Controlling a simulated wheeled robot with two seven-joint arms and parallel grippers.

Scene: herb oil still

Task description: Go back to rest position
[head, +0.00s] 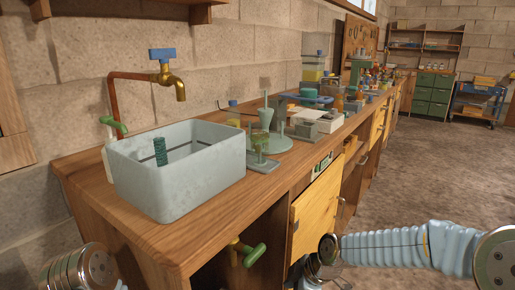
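Only parts of my two arms show in the head view, and neither gripper's fingers are in the picture. My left arm shows as a metal joint at the bottom left corner, in front of the bench's near end. My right arm comes in from the right edge in a pale ribbed sleeve to a dark joint at the bottom middle, in front of the open yellow cupboard door (315,208). Below that joint it leaves the picture. Whether either gripper holds anything is hidden.
A wooden bench (90,190) runs along the brick wall, with a pale sink (190,183) under a brass tap (167,78). Glassware and several small items crowd the bench behind it. A green-handled valve (254,254) sticks out below. Open floor (430,170) lies to the right.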

